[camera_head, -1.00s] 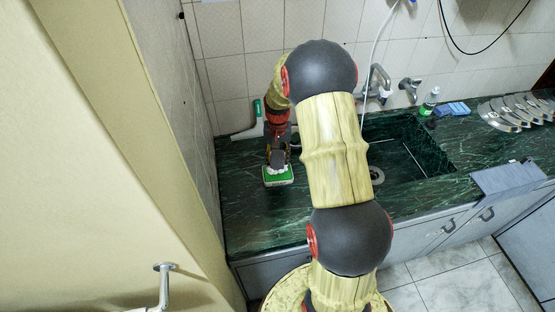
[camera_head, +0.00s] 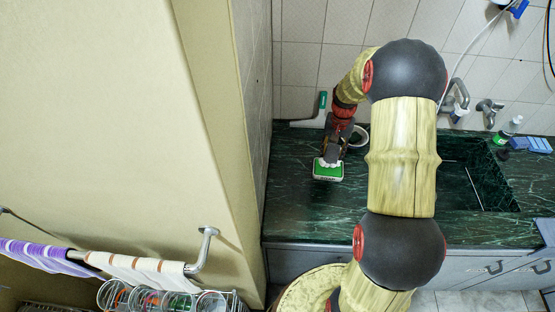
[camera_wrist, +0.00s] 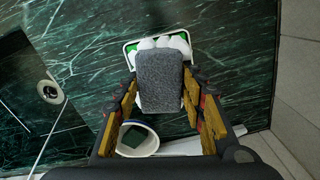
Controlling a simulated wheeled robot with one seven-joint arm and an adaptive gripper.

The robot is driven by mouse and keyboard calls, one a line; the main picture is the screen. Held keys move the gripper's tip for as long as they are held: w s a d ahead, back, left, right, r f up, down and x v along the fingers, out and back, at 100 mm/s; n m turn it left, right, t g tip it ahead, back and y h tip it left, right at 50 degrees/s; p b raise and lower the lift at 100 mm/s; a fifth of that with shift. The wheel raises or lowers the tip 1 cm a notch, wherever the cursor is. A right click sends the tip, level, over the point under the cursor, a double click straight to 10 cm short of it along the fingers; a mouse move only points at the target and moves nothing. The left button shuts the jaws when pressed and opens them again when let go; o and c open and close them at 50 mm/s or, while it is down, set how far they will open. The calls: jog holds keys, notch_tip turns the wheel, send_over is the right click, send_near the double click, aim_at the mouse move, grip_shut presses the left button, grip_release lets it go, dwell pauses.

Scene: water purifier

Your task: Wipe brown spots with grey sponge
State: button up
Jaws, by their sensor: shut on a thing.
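My gripper (camera_wrist: 161,88) is shut on the grey sponge (camera_wrist: 158,78), which stands out between its fingers in the wrist view. Beyond the sponge is a small white-rimmed green tray (camera_wrist: 130,47) with white rounded shapes in it. In the head view, my gripper (camera_head: 331,152) points down right above this tray (camera_head: 328,173), at the left of the dark green marble counter (camera_head: 295,205). I cannot tell whether the sponge touches the tray. The sponge is not clear in the head view. I can make out no brown spots.
The sink (camera_head: 485,180) is at right, with a bottle (camera_head: 507,131) and blue sponge (camera_head: 532,144) behind. A towel rail (camera_head: 203,250) juts out front left. The left counter is clear.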

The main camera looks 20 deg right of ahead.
jog(key=shift+s, duration=0.1)
dwell(0.4)
jog(key=s+a+f+m+y+b, duration=0.1)
jog(key=s+a+y, duration=0.1)
jog(key=s+a, duration=0.1)
jog(key=s+a+f+m+y+b, duration=0.1)
jog(key=s+a+y, duration=0.1)
jog(key=s+a, duration=0.2)
jog(key=s+a+f+m+y+b, duration=0.1)
jog(key=s+a+f+y, duration=0.1)
jog(key=s+a+y, duration=0.1)
jog(key=shift+s+a+g, duration=0.15)
jog(key=shift+s+a, duration=0.15)
jog(key=shift+a, duration=0.3)
jog(key=shift+s+a+g, duration=0.15)
jog(key=shift+s+a, duration=0.15)
jog(key=shift+a, duration=0.25)
jog(key=w+a+r+m+t+y+b, duration=0.4)
jog(key=w+a+r+m+t+y, duration=0.1)
jog(key=a+r+t+y, duration=0.3)
jog(key=shift+a+r+m+y, duration=0.55)
jog(key=shift+a+r, duration=0.7)
jog(key=shift+a, duration=0.65)
jog(key=shift+x, duration=1)
jog(key=shift+w, duration=0.1)
